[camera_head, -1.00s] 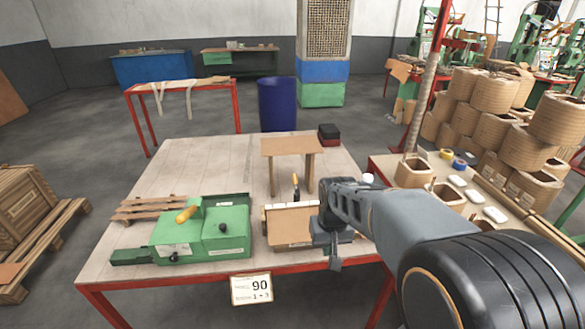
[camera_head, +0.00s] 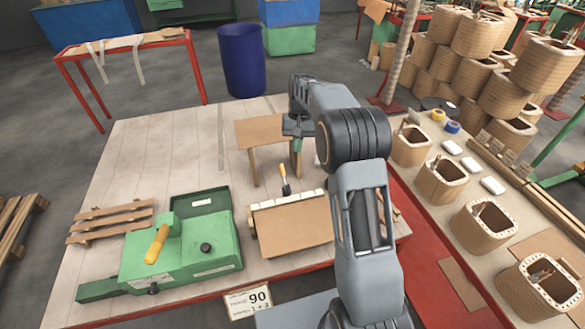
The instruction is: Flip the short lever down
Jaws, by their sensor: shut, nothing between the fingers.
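A small lever (camera_head: 285,184) with a dark tip and an orange-yellow part stands upright behind the brown box with a pale slatted edge (camera_head: 294,226). A green machine (camera_head: 185,255) on the table carries a longer yellow handle (camera_head: 157,244), tilted up, and a black knob (camera_head: 205,247). I cannot tell for certain which is the short lever. My gripper (camera_head: 297,148) is shut and empty, pointing down at the right end of the small brown stand (camera_head: 260,130). It is behind and to the right of the small lever, apart from it. The fingertips are small and partly unclear.
The wooden table (camera_head: 135,180) has free room at its left and back. A slatted wooden piece (camera_head: 110,220) lies left of the machine. A blue barrel (camera_head: 243,60) stands behind.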

